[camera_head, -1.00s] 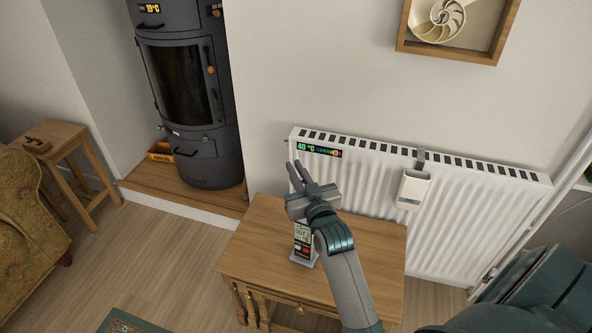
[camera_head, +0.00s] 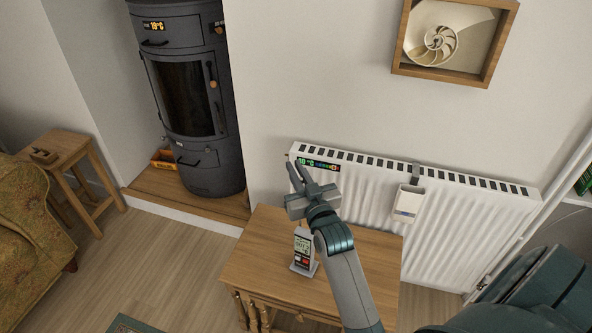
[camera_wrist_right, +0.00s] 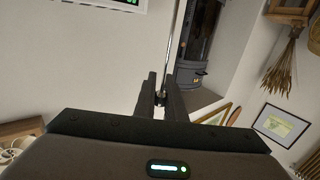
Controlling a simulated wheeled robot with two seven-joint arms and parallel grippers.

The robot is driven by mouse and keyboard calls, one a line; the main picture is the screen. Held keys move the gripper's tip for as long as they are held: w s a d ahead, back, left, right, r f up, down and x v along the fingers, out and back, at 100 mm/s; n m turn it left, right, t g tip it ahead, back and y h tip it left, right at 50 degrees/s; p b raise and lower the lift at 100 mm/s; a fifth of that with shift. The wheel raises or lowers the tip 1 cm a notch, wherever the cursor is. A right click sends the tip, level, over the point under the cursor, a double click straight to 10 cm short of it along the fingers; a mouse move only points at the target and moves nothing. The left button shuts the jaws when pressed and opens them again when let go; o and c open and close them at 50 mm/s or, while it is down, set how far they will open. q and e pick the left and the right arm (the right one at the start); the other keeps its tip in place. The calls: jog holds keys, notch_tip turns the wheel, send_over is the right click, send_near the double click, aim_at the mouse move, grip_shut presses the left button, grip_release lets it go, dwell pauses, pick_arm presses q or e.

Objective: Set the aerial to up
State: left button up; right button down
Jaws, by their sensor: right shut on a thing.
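The thin metal aerial (camera_wrist_right: 172,50) runs up between the fingertips of my right gripper (camera_wrist_right: 161,98) in the right wrist view, leaning a little to the right there. A small dark fitting shows at its lower end between the fingers. My right gripper (camera_head: 303,172) is shut on the aerial, above the wooden table in front of the radiator. I cannot make out the aerial in the head view. A small handheld-like device with a display (camera_head: 302,250) stands on the table, partly behind my right arm. I cannot tell whether the aerial belongs to it. My left gripper is not in view.
The wooden table (camera_head: 262,252) stands before a white radiator (camera_head: 455,210) with a display and a hanging white box (camera_head: 408,201). A dark stove (camera_head: 190,100) is at the left, with a stool (camera_head: 62,150) and armchair beyond. Floor is open left of the table.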

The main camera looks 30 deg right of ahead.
jog(key=c, duration=1.8)
grip_release()
jog(key=shift+s+f, duration=0.1)
jog(key=shift+s, duration=0.05)
